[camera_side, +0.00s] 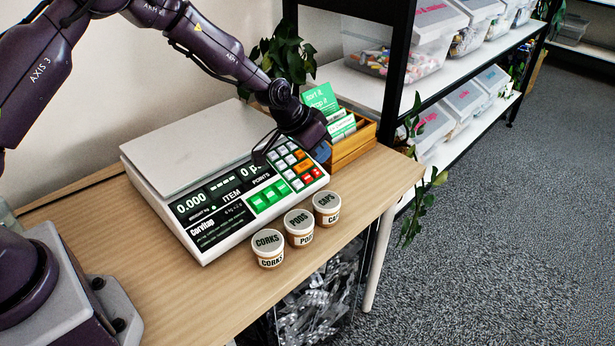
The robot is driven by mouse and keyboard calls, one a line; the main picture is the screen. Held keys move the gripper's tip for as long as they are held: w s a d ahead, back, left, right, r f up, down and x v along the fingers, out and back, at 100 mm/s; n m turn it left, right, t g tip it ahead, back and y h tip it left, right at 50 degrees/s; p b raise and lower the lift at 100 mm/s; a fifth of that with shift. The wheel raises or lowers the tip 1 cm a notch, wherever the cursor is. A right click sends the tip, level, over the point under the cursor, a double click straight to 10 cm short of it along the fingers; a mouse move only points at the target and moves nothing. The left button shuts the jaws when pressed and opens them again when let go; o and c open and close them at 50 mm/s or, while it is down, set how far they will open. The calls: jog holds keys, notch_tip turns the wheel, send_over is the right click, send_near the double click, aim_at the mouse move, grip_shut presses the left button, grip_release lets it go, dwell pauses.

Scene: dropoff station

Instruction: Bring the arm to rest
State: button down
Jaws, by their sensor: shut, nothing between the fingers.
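My gripper (263,153) is shut and empty. It hangs over the upper edge of the scale's keypad, pointing down and to the left; whether it touches the keys I cannot tell. The counting scale (222,160) stands on the wooden table, with a bare grey plate and a display reading 0.000 and 0 points. Three small round tubs labelled CORKS (268,248), PODS (299,228) and CAPS (326,207) stand in a row in front of the scale. My arm reaches in from the upper left.
A wooden box of cards (352,146) stands behind my wrist, near a leafy plant (284,58). A shelf (368,84) with clear bins is at the right. The table (380,185) is bare at its right end. A clear bin (318,298) sits below.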

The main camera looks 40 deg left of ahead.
jog(key=shift+s+f, duration=0.1)
dwell(0.3)
jog(key=s+a+r+y, duration=0.1)
jog(key=s+r, duration=0.7)
jog(key=s, duration=0.3)
jog(key=s+a+r+n, duration=0.1)
jog(key=s+r, duration=0.7)
jog(key=s, duration=0.4)
jog(key=s+a+r+n+y, duration=0.1)
jog(key=s+r, duration=0.7)
jog(key=s, duration=0.3)
jog(key=shift+s+a+r+y, duration=0.15)
jog(key=shift+s+r+y, duration=0.15)
jog(key=shift+s, duration=0.1)
